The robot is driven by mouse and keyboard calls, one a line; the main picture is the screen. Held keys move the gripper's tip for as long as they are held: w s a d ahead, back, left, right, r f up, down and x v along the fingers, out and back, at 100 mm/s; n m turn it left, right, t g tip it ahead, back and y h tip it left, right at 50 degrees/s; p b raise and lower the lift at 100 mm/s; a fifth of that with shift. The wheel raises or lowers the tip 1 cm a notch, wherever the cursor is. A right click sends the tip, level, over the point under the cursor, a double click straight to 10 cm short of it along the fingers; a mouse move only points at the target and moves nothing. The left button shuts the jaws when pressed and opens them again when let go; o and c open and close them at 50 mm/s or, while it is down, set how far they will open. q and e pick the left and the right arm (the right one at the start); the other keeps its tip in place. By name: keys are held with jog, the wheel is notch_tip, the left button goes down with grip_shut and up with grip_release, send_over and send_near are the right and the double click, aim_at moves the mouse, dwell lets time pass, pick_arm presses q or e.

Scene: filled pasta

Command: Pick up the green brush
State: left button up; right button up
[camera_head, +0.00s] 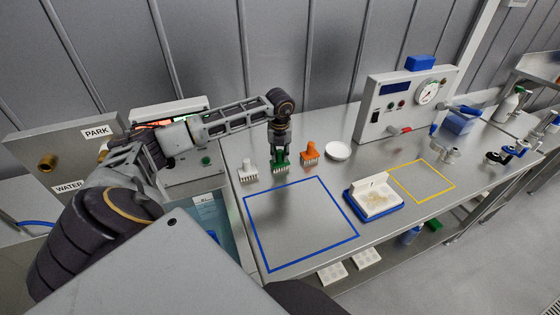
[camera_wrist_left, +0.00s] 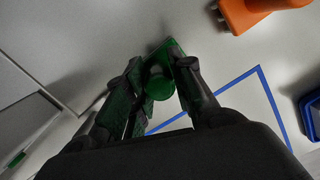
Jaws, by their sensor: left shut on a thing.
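The green brush (camera_head: 281,164) stands upright on the metal bench between a white brush and an orange brush, bristles down. My left gripper (camera_head: 280,150) reaches down onto it from above and is shut on its handle. In the left wrist view the green brush (camera_wrist_left: 160,82) sits between the two fingers of my left gripper (camera_wrist_left: 163,88). Whether its bristles touch the bench cannot be told. My right gripper is not in view.
The white brush (camera_head: 248,172) and the orange brush (camera_head: 310,150) stand close on either side. A white dish (camera_head: 338,151) lies to the right. A blue-taped square (camera_head: 350,238) in front is empty. A blue tray (camera_head: 352,203) holds a pale block.

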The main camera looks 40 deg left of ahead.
pick_arm(q)
grip_shut()
jog(key=shift+r, duration=0.55)
notch_tip(320, 180, up, 7)
jog(key=shift+f+b, duration=0.1)
jog(key=shift+b, duration=0.25)
jog(key=shift+r, duration=1.1)
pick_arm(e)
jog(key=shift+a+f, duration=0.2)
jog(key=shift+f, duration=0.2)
